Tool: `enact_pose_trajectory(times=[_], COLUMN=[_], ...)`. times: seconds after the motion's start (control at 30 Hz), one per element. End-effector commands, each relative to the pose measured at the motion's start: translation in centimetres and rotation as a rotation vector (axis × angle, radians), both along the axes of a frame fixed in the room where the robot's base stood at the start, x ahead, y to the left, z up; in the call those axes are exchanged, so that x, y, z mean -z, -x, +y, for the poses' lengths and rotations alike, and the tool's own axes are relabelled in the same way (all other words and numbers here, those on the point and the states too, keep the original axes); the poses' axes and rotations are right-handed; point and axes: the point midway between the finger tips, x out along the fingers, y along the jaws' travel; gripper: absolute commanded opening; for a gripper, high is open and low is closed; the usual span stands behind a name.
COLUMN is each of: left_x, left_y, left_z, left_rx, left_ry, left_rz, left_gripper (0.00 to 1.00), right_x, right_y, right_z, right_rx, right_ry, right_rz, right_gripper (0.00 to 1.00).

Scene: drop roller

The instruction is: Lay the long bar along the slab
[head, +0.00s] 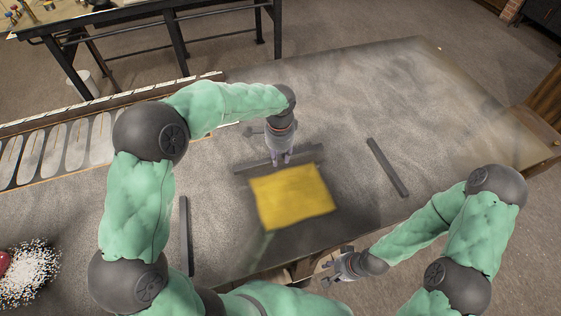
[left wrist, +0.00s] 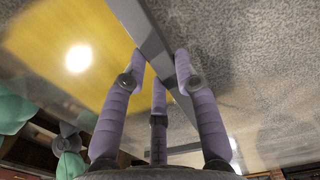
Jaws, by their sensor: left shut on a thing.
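The slab (head: 292,198) is a flat yellow rectangle on the grey speckled table. A long grey bar (head: 247,168) lies crosswise just beyond the slab's far edge, roughly parallel to it. My left gripper (head: 281,158) points down and is shut on this bar near its middle. In the left wrist view the bar (left wrist: 141,27) passes between the purple fingers (left wrist: 160,62), with the yellow slab (left wrist: 55,45) beside it. I cannot tell whether the bar touches the table or slab. My right gripper (head: 331,274) is by the table's front edge, away from the bar; its jaws are unclear.
Another grey bar (head: 387,167) lies right of the slab, and one more (head: 185,235) lies to the left. White granules (head: 30,275) sit at the far left. A long rack with oval slots (head: 52,150) runs along the back left. The table's right part is clear.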

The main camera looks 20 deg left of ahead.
Motion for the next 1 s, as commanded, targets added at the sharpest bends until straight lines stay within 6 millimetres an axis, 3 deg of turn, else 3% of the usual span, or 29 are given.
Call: enact_pose_trajectory(times=[0.3, 0.7, 0.73, 0.8, 1.0], left_x=[3.4, 3.7, 3.9, 3.9, 3.9], left_y=[-0.5, -0.5, -0.4, -0.4, -0.4], left_z=[-0.1, -0.1, -0.1, -0.1, -0.1], left_rx=[0.0, 0.0, 0.001, 0.001, 0.001], left_ry=[0.0, 0.0, 0.0, 0.0, 0.0], left_rz=[-0.004, -0.004, 0.001, 0.001, 0.001], left_gripper=[0.0, 0.0, 0.33, 0.52, 0.54], right_x=[0.7, 0.8, 0.8, 0.8, 0.8], right_y=[0.0, 0.0, 0.0, 0.0, 0.0], right_z=[0.0, 0.0, 0.0, 0.0, 0.0], right_rx=[0.0, 0.0, 0.0, 0.0, 0.0], right_ry=[0.0, 0.0, 0.0, 0.0, 0.0], right_rz=[0.0, 0.0, 0.0, 0.0, 0.0], right_gripper=[0.4, 0.4, 0.4, 0.4, 0.4])
